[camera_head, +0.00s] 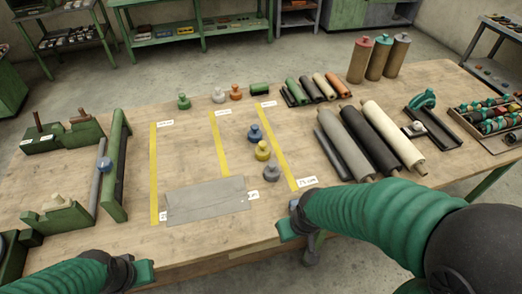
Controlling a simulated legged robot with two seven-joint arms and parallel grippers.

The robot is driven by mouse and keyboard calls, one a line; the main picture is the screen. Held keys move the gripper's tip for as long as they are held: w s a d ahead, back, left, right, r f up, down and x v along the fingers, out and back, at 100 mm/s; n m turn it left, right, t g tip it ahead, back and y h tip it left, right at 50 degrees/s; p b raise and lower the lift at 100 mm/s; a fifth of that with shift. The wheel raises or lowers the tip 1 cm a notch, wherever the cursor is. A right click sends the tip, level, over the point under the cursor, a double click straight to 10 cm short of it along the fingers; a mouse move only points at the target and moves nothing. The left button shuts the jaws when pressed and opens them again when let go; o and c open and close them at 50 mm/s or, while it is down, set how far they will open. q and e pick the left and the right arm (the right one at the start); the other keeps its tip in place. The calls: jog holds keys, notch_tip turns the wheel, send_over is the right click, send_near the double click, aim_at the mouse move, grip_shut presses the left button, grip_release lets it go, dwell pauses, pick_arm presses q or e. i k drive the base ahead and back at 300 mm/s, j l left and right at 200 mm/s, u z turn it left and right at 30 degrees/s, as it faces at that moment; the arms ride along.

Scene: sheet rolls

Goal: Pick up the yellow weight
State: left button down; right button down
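The yellow weight (262,151) stands upright on the wooden table, between two yellow tape lines. A blue weight (254,132) stands just behind it and a grey weight (272,173) just in front. My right gripper (290,221) is at the table's front edge, in front of the grey weight and apart from the yellow one. My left gripper (139,270) is low at the front edge, left of the middle and far from the weights. The finger gap of neither gripper shows clearly. I see nothing held in either.
A grey sheet (206,201) lies left of the weights. Green, white and orange weights stand further back. Large rolls (343,144) lie to the right, with upright brown rolls (396,56) behind them. A green frame (116,165) stands at left.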

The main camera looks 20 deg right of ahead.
aim_at(262, 152)
jog(key=i+l+u, duration=0.4)
jog(key=i+l, duration=0.3)
jog(key=l, duration=0.1)
